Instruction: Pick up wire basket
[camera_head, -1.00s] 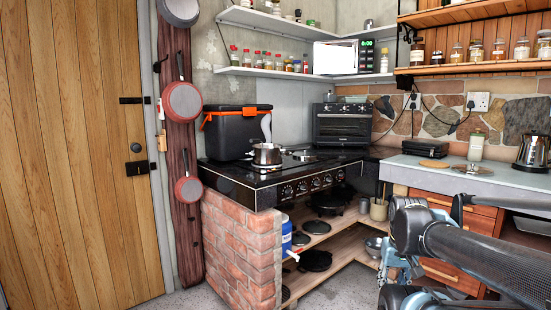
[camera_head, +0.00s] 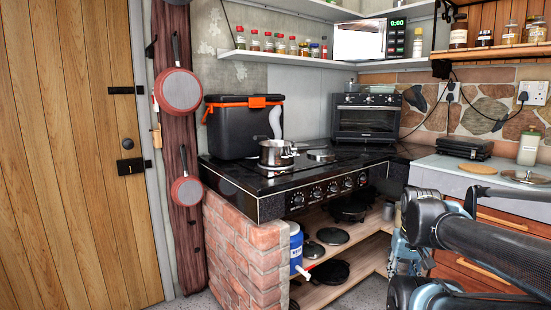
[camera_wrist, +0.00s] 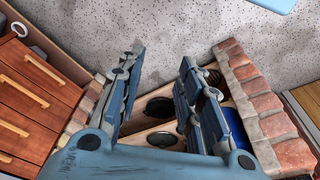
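I cannot make out a wire basket in either view. My gripper (camera_wrist: 162,62) is open and empty in the wrist view, its two blue-grey fingers spread apart with floor and shelf showing behind. It points down toward the low wooden shelves beside the brick plinth (camera_wrist: 262,103). In the head view my arm fills the lower right and hides part of the shelves and drawers. The brick plinth also shows in the head view (camera_head: 245,255), under the black stove top.
The black stove top (camera_head: 268,182) carries a steel pot (camera_head: 277,153) and a black box (camera_head: 240,130) with orange trim. Dark pans (camera_head: 333,236) and a blue container (camera_head: 296,250) stand on the shelves below. Wooden drawers (camera_wrist: 38,95) flank the shelves. Speckled floor (camera_wrist: 185,25) is clear.

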